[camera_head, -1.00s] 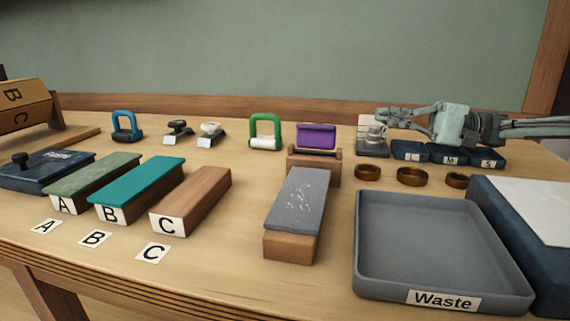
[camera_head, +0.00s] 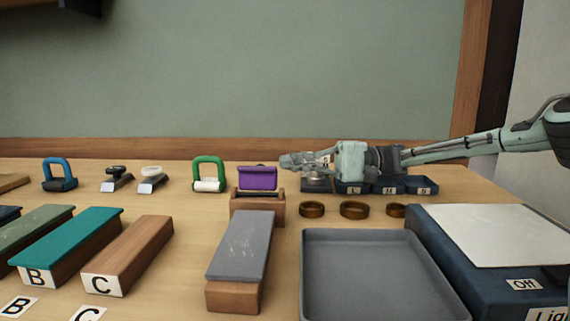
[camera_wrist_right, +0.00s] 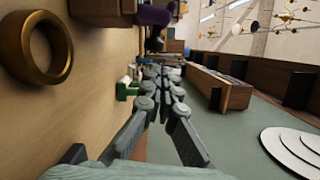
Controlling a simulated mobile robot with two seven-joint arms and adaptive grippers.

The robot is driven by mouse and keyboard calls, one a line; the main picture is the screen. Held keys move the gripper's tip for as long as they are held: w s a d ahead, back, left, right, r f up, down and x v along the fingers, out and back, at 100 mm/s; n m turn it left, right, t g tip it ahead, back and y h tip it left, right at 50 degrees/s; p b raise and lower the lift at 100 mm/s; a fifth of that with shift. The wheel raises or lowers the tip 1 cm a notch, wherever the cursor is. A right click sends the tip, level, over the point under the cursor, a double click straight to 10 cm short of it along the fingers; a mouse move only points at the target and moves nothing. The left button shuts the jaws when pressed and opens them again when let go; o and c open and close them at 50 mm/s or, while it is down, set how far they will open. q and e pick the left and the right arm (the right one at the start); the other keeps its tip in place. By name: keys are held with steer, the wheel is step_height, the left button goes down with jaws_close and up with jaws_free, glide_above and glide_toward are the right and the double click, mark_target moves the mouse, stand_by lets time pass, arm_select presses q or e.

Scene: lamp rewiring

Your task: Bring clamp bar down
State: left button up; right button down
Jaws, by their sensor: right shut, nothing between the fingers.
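My right gripper (camera_head: 287,161) reaches in from the right over the back of the table, its fingers pointing left. It is shut and empty. In the right wrist view its fingers (camera_wrist_right: 165,78) are together. I cannot pick out a clamp bar for certain. A purple piece (camera_head: 257,177) stands on a wooden block (camera_head: 257,206) left of the gripper and apart from it; it also shows in the right wrist view (camera_wrist_right: 152,14). A small round metal piece (camera_head: 317,183) is partly hidden beneath the gripper. My left gripper is out of view.
Several brass rings (camera_head: 354,210), a grey tray (camera_head: 310,270) and a blue box with a pale panel (camera_head: 430,235) are at front right. Dark labelled bins (camera_head: 420,186) stand behind. Green (camera_head: 209,174) and blue (camera_head: 58,174) handled rollers and a grey-topped block (camera_head: 240,245) are left.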

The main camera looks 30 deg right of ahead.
mark_target(259, 174)
steer(key=shift+x, duration=0.95)
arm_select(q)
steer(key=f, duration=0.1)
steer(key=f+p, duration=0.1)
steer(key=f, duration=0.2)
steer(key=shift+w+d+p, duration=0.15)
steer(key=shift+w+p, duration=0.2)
arm_select(e)
steer(key=s+a, duration=0.2)
steer(key=s, duration=0.1)
steer(key=shift+s+r, duration=0.1)
steer(key=shift+r, duration=0.25)
